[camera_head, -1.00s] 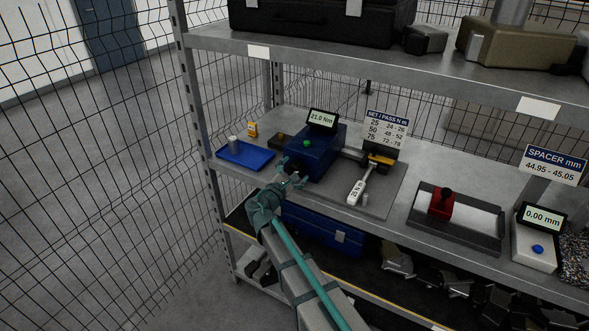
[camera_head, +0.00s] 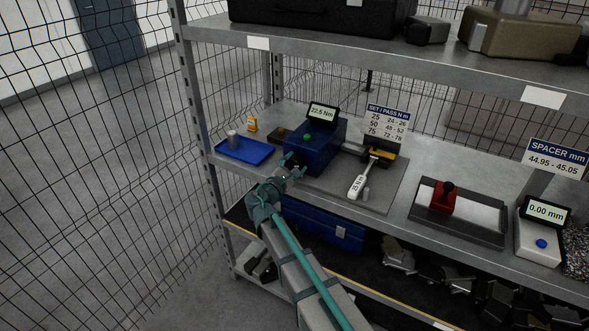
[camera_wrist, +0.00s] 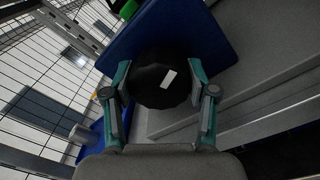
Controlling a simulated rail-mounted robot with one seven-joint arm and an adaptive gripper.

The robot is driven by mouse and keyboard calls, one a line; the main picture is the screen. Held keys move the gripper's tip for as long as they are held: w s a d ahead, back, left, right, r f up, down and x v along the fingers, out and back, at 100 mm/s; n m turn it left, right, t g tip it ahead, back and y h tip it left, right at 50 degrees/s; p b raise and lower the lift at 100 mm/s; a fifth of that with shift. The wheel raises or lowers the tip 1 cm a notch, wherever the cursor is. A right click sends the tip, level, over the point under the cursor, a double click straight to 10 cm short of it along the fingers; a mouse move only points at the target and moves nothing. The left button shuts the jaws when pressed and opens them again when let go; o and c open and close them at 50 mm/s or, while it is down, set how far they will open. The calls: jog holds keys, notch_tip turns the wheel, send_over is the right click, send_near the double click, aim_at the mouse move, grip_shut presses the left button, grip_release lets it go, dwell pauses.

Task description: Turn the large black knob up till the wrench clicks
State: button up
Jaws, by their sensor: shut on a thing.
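The large black knob (camera_wrist: 158,80) with a white mark sits on the front of the blue tester box (camera_head: 318,150). In the wrist view my gripper (camera_wrist: 160,92) has one finger on each side of the knob and is shut on it. In the head view my gripper (camera_head: 290,168) hides part of the knob. The tester's display (camera_head: 322,113) reads 22.5 N m. The wrench (camera_head: 358,184), with a white handle label reading 25 N m, lies on the grey plate to the right of the box. A green button (camera_head: 308,137) is on top of the box.
A set/pass sign (camera_head: 387,123) lists 25 as 24-26. A blue tray (camera_head: 244,150) with a grey cylinder is at the left. A red block (camera_head: 444,197) stands in a tray at the right. A shelf post (camera_head: 195,90) and wire mesh border the left side.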

dwell(0.3)
jog(key=o, duration=1.2)
jog(key=shift+c, duration=0.2)
jog(key=shift+s, duration=0.1)
jog(key=v, duration=1.1)
jog(key=shift+s+a, duration=0.2)
jog(key=shift+s, duration=0.15)
jog(key=shift+m, duration=0.3)
